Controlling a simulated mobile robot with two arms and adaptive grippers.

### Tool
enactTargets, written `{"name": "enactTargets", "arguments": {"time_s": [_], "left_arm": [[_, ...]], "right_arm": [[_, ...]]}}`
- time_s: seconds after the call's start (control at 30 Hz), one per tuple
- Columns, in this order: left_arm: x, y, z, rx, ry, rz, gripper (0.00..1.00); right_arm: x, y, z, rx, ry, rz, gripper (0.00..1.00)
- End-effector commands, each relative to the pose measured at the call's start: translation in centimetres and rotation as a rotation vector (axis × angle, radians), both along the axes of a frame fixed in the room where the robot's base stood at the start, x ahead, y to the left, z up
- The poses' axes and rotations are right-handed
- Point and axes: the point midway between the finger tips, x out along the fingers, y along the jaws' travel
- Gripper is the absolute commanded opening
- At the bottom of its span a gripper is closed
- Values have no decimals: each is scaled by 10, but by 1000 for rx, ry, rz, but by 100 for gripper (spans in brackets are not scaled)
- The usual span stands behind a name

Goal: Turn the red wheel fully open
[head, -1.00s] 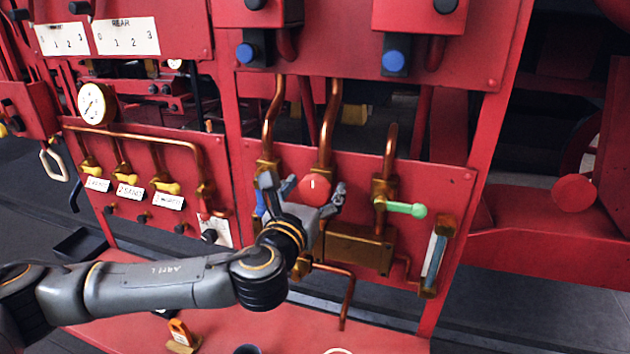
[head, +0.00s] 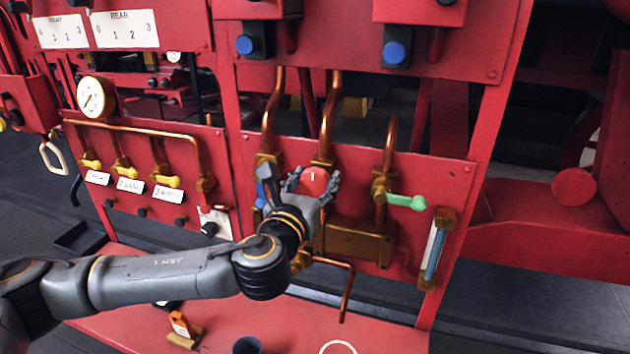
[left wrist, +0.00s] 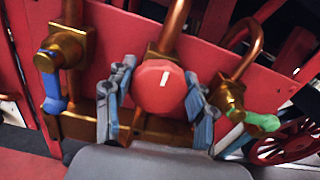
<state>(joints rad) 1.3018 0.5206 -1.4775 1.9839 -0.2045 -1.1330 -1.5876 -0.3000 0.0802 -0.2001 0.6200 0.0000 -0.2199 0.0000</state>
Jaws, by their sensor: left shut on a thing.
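The red wheel (head: 314,180) is a round knob with a short white mark, on the red panel below a bent copper pipe. The mark points about straight up in the head view. My left gripper (head: 313,184) is shut on the wheel, one finger on each side of it. In the left wrist view the wheel (left wrist: 160,87) sits between the two grey-blue fingers (left wrist: 158,98), its mark leaning a little right of upright. The fingers cover the wheel's sides, and its lower mount is partly hidden. My right gripper is not in view.
A green lever (head: 405,202) stands close on the right, and a blue lever (left wrist: 52,93) on the left. A sight glass (head: 435,250) is further right. A gauge (head: 95,97) and yellow-handled valves (head: 167,181) are at left. An orange-tagged item (head: 181,328) lies below.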

Motion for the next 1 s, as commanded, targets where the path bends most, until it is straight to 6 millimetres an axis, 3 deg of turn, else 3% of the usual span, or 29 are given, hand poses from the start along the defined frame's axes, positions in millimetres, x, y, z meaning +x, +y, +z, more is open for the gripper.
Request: {"name": "enactTargets", "arguments": {"time_s": [0.27,1.0], "left_arm": [[0,1,-3,-169,55,1,24],[1,4,-3,-835,271,0,24]], "right_arm": [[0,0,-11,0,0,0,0],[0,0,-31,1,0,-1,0]]}}
